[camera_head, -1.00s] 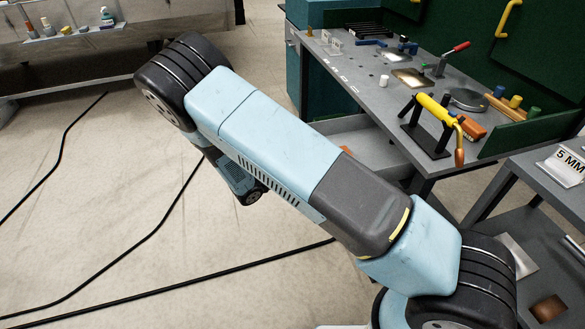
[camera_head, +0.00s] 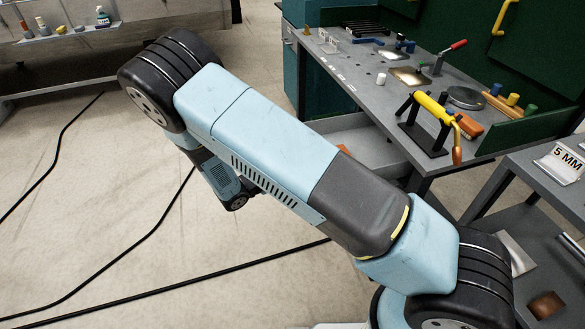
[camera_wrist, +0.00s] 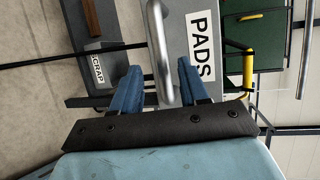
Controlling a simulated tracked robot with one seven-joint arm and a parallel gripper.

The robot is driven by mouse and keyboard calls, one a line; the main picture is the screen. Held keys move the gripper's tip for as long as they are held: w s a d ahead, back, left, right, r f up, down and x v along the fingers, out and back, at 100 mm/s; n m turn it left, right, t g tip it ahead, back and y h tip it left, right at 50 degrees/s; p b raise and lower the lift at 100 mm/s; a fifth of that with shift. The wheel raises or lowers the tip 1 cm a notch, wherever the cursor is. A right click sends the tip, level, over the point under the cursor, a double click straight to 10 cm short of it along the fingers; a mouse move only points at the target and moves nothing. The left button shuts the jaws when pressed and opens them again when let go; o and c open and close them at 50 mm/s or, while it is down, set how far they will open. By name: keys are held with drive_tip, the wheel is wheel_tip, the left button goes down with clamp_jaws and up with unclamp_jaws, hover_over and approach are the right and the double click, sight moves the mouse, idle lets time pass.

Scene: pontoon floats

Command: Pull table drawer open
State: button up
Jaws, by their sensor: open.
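In the wrist view, my gripper (camera_wrist: 157,68) is open, with one blue finger on each side of a silver bar handle (camera_wrist: 159,45). I cannot tell whether either finger touches it. The handle is on a grey drawer front (camera_wrist: 178,30) with a white "PADS" label (camera_wrist: 202,48). In the head view, the grey table (camera_head: 365,85) stands at the right with tools on top. My arm crosses that view and hides the drawer front; the gripper does not show there.
A "SCRAP" label (camera_wrist: 97,68) is at the left in the wrist view. A second grey bench (camera_head: 545,175) stands at the right, with a "5 MM" sign (camera_head: 562,162). Black cables (camera_head: 150,235) cross the floor at the left, which is otherwise open.

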drive_tip(key=v, duration=0.9)
drive_tip(key=shift+s+a, duration=0.3)
drive_tip(key=s+d+r+m+g+y, duration=0.1)
drive_tip(key=d+r+m+g+y, duration=0.3)
drive_tip(key=d+r+m, duration=0.8)
drive_tip(key=d+r+m+g+y, duration=0.1)
drive_tip(key=d+r+m+g, duration=0.5)
drive_tip(key=d+r+m, duration=0.65)
drive_tip(key=s+d+r+m+t+y, duration=0.2)
drive_tip(key=s+d+r+m+y, duration=0.1)
drive_tip(key=s+r+m, duration=0.5)
drive_tip(key=s+d+r+m+t+y, duration=0.3)
drive_tip(key=s+d+r+m, duration=0.3)
drive_tip(key=s+r+m, duration=0.2)
drive_tip(key=s+m+y, duration=0.1)
drive_tip(key=s+m, duration=0.1)
drive_tip(key=m, duration=0.1)
drive_tip(key=shift+s+r, duration=0.15)
drive_tip(key=shift+r, duration=0.2)
